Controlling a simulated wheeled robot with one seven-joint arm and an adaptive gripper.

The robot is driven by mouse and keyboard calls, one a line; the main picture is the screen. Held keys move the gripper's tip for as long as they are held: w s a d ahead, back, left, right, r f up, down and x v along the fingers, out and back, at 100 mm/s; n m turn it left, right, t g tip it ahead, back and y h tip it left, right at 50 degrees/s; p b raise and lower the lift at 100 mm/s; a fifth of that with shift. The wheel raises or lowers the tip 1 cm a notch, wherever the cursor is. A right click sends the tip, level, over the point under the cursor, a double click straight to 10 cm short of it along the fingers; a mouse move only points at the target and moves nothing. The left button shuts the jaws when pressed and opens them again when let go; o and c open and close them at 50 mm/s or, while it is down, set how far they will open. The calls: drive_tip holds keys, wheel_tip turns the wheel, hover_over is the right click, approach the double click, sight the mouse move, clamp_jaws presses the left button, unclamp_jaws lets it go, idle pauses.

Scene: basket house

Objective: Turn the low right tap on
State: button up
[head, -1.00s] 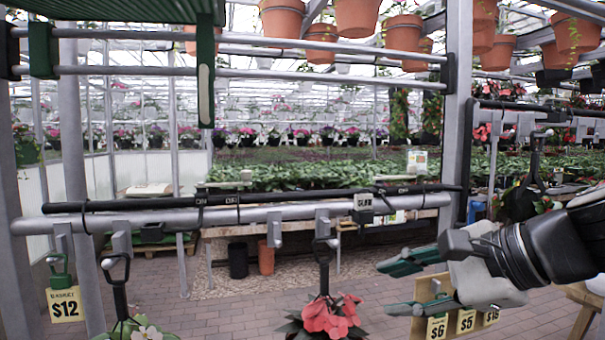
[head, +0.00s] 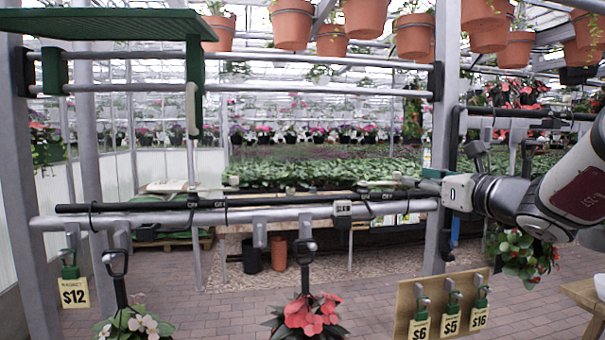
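A thin black pipe (head: 280,202) runs over a thicker grey pipe (head: 160,218) at middle height in the head view. I cannot tell which part is the low right tap. My gripper (head: 424,186) points left at the right end of these pipes, in front of the grey post. Its fingers are seen nearly edge-on, so their gap and any contact with the pipe are unclear.
A potted red flower (head: 306,315) and a white-flowered pot (head: 130,322) hang below the pipes. A wooden price board (head: 440,300) stands below my gripper. A grey post (head: 445,110) rises behind it. Terracotta pots (head: 414,36) hang overhead. Paved floor lies open at centre.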

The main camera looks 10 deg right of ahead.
sight(400, 176)
drive_tip(key=w, duration=0.2)
drive_tip(key=w+a, duration=0.1)
drive_tip(key=w, duration=0.5)
drive_tip(key=shift+w+a+p, duration=0.1)
drive_tip(key=shift+a+p, duration=0.05)
drive_tip(key=shift+p, duration=0.15)
clamp_jaws()
